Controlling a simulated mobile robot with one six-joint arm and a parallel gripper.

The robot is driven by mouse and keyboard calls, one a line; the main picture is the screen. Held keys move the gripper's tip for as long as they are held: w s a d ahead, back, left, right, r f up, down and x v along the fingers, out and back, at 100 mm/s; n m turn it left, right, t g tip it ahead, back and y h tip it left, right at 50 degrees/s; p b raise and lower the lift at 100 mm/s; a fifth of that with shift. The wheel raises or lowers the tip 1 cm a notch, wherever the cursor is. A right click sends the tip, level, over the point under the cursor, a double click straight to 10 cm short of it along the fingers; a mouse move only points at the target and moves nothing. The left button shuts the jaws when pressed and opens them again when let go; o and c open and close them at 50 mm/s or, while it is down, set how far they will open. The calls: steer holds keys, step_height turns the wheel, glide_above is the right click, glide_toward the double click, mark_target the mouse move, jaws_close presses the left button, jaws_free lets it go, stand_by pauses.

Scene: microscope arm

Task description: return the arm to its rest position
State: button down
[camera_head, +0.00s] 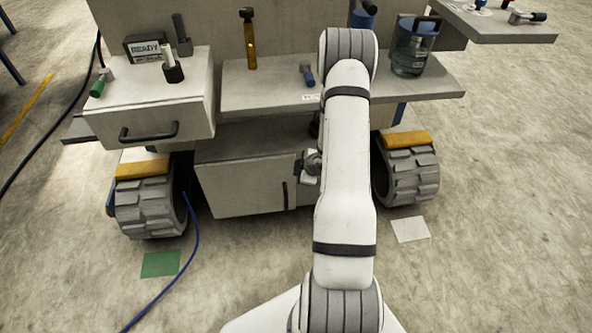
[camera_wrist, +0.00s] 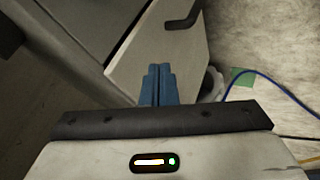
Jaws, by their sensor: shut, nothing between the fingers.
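My arm runs up the middle of the head view and bends over at the top, in front of the cart. My gripper (camera_wrist: 156,84) shows in the wrist view as two blue fingers pressed together with nothing between them. Its fingertips point toward a pale panel (camera_wrist: 165,50) with a dark handle (camera_wrist: 184,17); I cannot tell whether they touch it. In the head view a dark grey wrist part (camera_head: 309,165) shows just left of the arm, in front of the cart's lower front; the fingers cannot be made out there.
A blue cable (camera_head: 190,240) lies by a green patch (camera_head: 160,264). The right floor is mostly clear.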

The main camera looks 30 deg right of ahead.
steer(key=s+a+r+m+g+h+p, duration=0.15)
steer(key=r+p, duration=0.25)
steer(key=r, duration=0.8)
steer(key=s+a+r+m+h+p, duration=0.1)
steer(key=s+r+m+p, duration=0.15)
steer(key=r, duration=0.85)
steer(key=s+a+r+m+g+h+p, duration=0.15)
steer(key=r+p, duration=0.25)
steer(key=r, duration=0.8)
steer(key=s+a+r+m+y+p, duration=0.1)
steer(key=s+a+r+m+p, duration=0.2)
steer(key=s+a+r, duration=0.5)
steer(key=s+a+r+m+g+y+p, duration=0.1)
steer(key=s+a+r+m+p, duration=0.2)
steer(key=s+a+r+p, duration=0.3)
steer(key=s+a+r, duration=0.3)
steer(key=s+r, duration=0.2)
steer(key=r, duration=0.2)
steer(key=shift+r+g, duration=0.3)
